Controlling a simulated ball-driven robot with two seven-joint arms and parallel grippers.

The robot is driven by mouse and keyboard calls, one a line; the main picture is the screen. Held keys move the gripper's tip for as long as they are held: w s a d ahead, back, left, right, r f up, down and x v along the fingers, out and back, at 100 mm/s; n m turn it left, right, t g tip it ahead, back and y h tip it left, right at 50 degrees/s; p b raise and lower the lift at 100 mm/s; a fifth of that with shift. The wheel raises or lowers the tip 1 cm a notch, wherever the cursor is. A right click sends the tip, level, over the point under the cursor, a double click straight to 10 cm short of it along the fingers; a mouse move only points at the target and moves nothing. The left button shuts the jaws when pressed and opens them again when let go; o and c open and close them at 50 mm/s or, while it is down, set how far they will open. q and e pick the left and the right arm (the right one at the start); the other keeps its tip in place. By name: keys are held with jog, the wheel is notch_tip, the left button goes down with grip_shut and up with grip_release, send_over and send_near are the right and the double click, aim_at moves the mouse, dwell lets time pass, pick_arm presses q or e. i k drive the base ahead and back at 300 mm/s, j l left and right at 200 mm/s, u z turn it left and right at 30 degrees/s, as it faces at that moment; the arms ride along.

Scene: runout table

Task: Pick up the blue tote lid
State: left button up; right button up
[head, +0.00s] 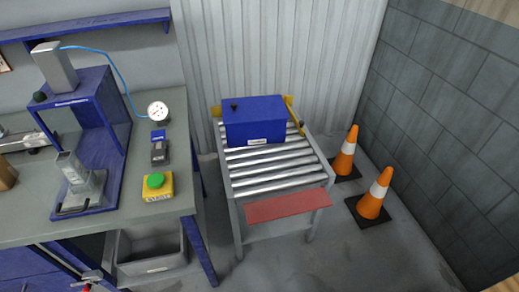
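A blue box-shaped tote (255,128) stands upright on the rollers at the back of the runout table. Its flat blue top (255,104) looks like the lid, with a small dark knob near its left end. I cannot make out a seam between the top and the body. A pale label is on the tote's front face. Neither of my grippers can be made out in the head view, and nothing is seen touching the tote.
The roller table (280,180) has bare rollers in front of the tote and a red strip (288,205) at its front. Yellow parts flank the tote. Two orange cones (372,198) stand right. The workbench (140,215) is left, with a grey bin (152,268) below.

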aim_at(238, 110)
jog(key=i+u, duration=0.1)
jog(key=u, duration=0.85)
jog(key=i+u, duration=0.15)
jog(key=u, duration=0.3)
jog(key=i+l+u, duration=0.1)
jog(key=l+u, duration=0.5)
jog(key=l, duration=0.2)
